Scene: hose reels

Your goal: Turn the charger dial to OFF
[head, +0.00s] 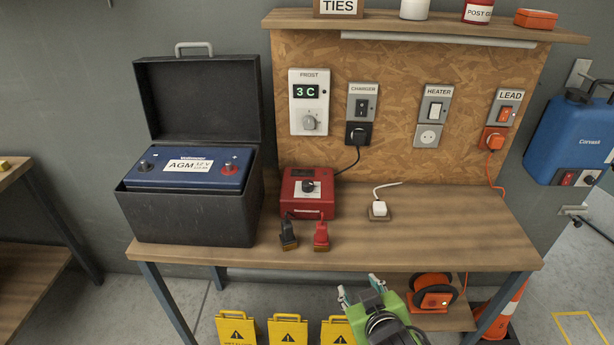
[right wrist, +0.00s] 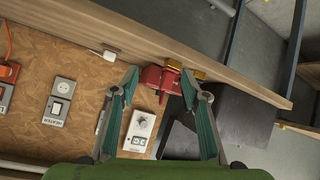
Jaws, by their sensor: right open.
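The red charger (head: 300,210) sits on the workbench (head: 430,230), right of the battery case. Its dark round dial (head: 308,186) is on the upper front face; its exact setting is too small to read. A black clamp (head: 288,236) and a red clamp (head: 321,237) lie in front of it. My right gripper (head: 359,286) is open and empty, low at the bench's front edge, apart from the charger. In the right wrist view, the red charger (right wrist: 152,77) shows between and beyond the open fingers. My left gripper is out of view.
An open black case (head: 185,215) holds a blue battery (head: 190,180) left of the charger. Wall switches, including a charger switch (head: 362,104), are on the board behind. Yellow signs (head: 288,330) stand below the bench. The bench's right half is mostly clear.

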